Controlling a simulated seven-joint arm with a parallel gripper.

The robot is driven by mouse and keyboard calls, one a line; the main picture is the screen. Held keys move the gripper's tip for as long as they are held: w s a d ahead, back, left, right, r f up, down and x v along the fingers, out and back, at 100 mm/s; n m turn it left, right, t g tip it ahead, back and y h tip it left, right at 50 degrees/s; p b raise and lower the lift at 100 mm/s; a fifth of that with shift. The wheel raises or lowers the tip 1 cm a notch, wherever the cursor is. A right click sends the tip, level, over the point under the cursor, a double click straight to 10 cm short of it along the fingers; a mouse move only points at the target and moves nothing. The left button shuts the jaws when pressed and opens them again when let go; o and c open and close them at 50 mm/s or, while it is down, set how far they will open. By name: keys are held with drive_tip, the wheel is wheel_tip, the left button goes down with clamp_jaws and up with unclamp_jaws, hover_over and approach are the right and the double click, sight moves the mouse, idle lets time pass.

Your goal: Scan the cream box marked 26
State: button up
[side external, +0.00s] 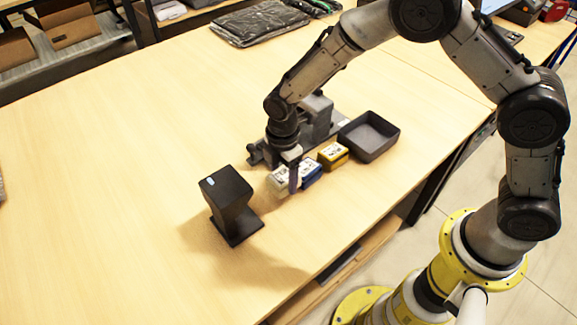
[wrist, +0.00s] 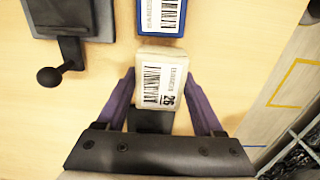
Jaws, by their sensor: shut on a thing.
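The cream box marked 26 (wrist: 160,70) lies label up between the two purple fingers of my gripper (wrist: 160,88) in the wrist view. Its label shows a barcode. In the side view the cream box (side external: 277,179) is partly hidden by my gripper (side external: 291,181), which is shut on it at or close to the table top. A black stand with a slanted head (side external: 230,200), which looks like the scanner, stands to the left of the gripper in the side view, apart from the box.
A blue box (side external: 312,173) sits close to the cream box, with a yellow box (side external: 333,155) and an empty dark tray (side external: 371,137) beyond. A grey device (side external: 317,118) stands behind my gripper. Dark bagged clothing (side external: 260,22) lies at the back. The table's left side is clear.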

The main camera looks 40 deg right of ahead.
drive_tip(key=shift+a+f, duration=0.5)
drive_tip(key=shift+a, duration=0.25)
drive_tip(key=shift+a+f, duration=0.55)
drive_tip(key=shift+a, duration=0.25)
drive_tip(key=shift+a+f, duration=0.5)
drive_tip(key=shift+a, duration=0.25)
drive_tip(key=shift+d+r, duration=0.75)
drive_tip(key=shift+r, duration=0.2)
drive_tip(key=shift+d+r, duration=0.7)
drive_tip(key=shift+r, duration=0.3)
drive_tip(key=shift+d+r, duration=0.75)
drive_tip(key=shift+r, duration=0.2)
